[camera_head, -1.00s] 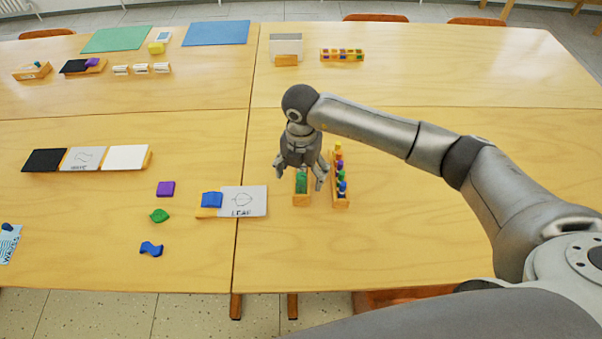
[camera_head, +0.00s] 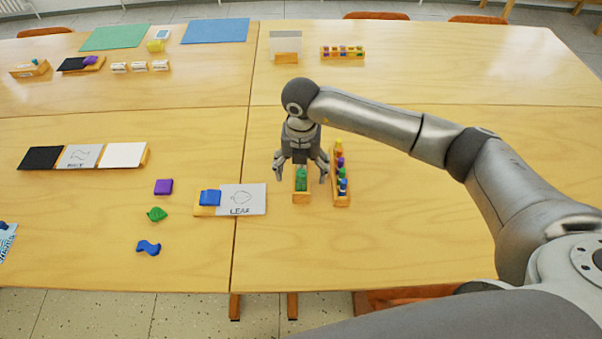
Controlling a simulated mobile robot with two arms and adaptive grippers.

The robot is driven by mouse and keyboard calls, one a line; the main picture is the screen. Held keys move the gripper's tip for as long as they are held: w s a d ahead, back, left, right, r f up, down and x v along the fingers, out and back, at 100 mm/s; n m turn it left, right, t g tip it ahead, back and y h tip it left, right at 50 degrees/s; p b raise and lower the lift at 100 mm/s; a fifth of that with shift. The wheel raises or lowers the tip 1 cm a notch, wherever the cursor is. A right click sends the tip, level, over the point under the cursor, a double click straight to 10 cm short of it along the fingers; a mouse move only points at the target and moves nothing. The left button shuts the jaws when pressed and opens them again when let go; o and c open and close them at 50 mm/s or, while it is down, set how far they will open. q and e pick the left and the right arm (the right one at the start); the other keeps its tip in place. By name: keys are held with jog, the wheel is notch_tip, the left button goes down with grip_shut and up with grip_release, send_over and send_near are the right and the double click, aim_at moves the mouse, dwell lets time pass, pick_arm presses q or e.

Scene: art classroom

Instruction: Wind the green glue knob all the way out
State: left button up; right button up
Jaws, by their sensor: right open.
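The green glue stick (camera_head: 301,180) sits in a small wooden holder (camera_head: 302,198) on the near right table. Its knob is too small to make out. My right gripper (camera_head: 302,175) points down over the holder. Its two fingers are spread open, one on each side of the green piece. I cannot tell whether they touch it. The gripper body partly hides the far end of the holder. My left gripper is not in view.
A wooden rack of coloured pieces (camera_head: 342,185) stands close right of the gripper. A leaf card (camera_head: 242,199) with a blue block (camera_head: 210,198) lies to the left.

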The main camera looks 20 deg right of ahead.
jog(key=n+b, duration=0.3)
jog(key=n, duration=0.3)
jog(key=shift+f+n+b, duration=0.1)
jog(key=shift+n+b, duration=0.2)
jog(key=shift+b, duration=0.1)
jog(key=shift+n+b, duration=0.3)
jog(key=shift+n, duration=0.5)
jog(key=c, duration=1.5)
jog(key=shift+c, duration=0.2)
